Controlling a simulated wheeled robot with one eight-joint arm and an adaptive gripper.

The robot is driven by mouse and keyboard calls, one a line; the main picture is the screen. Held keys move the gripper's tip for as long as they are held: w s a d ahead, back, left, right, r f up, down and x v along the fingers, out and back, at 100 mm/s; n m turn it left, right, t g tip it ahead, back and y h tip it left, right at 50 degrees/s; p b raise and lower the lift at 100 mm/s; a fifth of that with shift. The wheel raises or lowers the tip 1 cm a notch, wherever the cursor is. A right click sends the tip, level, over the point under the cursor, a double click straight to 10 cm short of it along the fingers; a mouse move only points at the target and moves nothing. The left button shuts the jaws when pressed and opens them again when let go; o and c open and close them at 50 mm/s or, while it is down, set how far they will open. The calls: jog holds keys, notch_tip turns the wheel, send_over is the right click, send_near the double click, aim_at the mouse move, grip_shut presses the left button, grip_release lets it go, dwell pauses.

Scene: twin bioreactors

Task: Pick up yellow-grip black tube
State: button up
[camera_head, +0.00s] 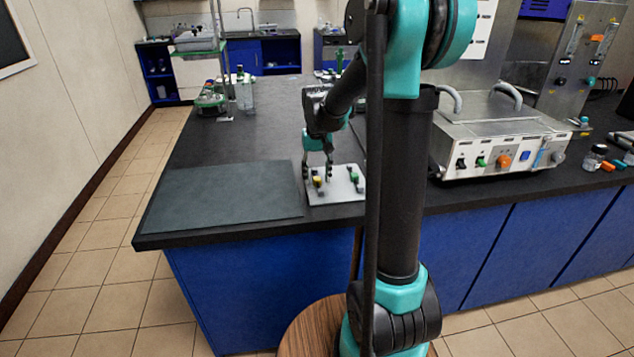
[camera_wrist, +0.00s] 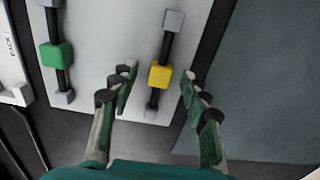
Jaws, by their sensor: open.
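The yellow-grip black tube (camera_wrist: 166,44) lies on a white tray (camera_wrist: 108,30) in the wrist view, with its yellow grip block (camera_wrist: 160,76) near the middle and grey supports at its ends. My gripper (camera_wrist: 158,80) is open and empty, its two fingers on either side of the yellow grip, with gaps between. No contact shows. In the head view my gripper (camera_head: 317,175) is over the left part of the white tray (camera_head: 335,194), and the yellow grip (camera_head: 317,182) shows small beneath it.
A similar black tube with a green grip (camera_wrist: 57,55) lies left on the same tray. A dark mat (camera_head: 220,195) covers the bench left of the tray. A metal control box (camera_head: 500,140) stands to the right. The bench behind the tray is mostly clear.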

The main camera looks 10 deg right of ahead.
jog(key=shift+c, duration=0.6)
grip_shut()
jog(key=shift+r, duration=0.15)
